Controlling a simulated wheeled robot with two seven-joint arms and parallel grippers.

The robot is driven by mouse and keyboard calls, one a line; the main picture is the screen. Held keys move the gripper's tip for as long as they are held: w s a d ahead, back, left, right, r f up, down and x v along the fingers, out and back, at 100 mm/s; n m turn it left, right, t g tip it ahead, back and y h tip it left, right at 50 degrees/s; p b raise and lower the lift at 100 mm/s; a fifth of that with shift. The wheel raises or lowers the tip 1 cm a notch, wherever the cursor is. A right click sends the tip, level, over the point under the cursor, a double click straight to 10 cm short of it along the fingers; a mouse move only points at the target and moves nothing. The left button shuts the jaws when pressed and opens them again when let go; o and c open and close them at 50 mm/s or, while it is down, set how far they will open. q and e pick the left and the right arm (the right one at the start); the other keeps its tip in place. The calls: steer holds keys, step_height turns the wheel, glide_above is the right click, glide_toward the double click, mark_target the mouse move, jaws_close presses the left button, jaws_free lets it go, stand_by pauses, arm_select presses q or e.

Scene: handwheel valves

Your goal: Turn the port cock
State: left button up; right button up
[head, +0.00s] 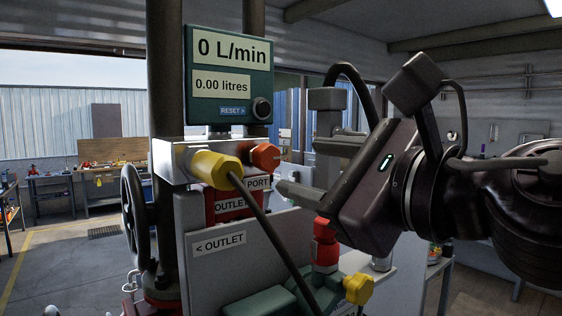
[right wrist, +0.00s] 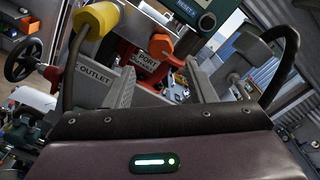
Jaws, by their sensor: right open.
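The orange-red port cock knob (head: 264,157) sits on the right end of a pale valve block, just above the partly hidden PORT label (head: 258,184). The knob also shows in the right wrist view (right wrist: 160,45), beyond the jaws, with the PORT label (right wrist: 147,65) below it. My right gripper (head: 303,165) is open and to the right of the knob, apart from it. In the right wrist view its two fingers (right wrist: 163,88) have a gap between them with nothing held. My left gripper is not in view.
A yellow knob (head: 214,170) with a dark rod or hose running down sits left of the orange one. A display (head: 230,75) reads 0 L/min above. A black handwheel (head: 135,215) stands at left, a red fitting (head: 325,245) and small yellow knob (head: 358,289) below.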

mark_target(271, 157)
steer(key=x, duration=0.3)
steer(key=shift+w+a+p, duration=0.2)
steer(key=shift+p, duration=0.15)
steer(key=shift+x, duration=1.15)
steer(key=shift+s+d+r, duration=0.1)
steer(key=shift+d, duration=0.1)
steer(key=shift+r, duration=0.1)
steer(key=shift+c, duration=0.4)
steer(key=c, duration=0.5)
steer(key=shift+c, duration=0.6)
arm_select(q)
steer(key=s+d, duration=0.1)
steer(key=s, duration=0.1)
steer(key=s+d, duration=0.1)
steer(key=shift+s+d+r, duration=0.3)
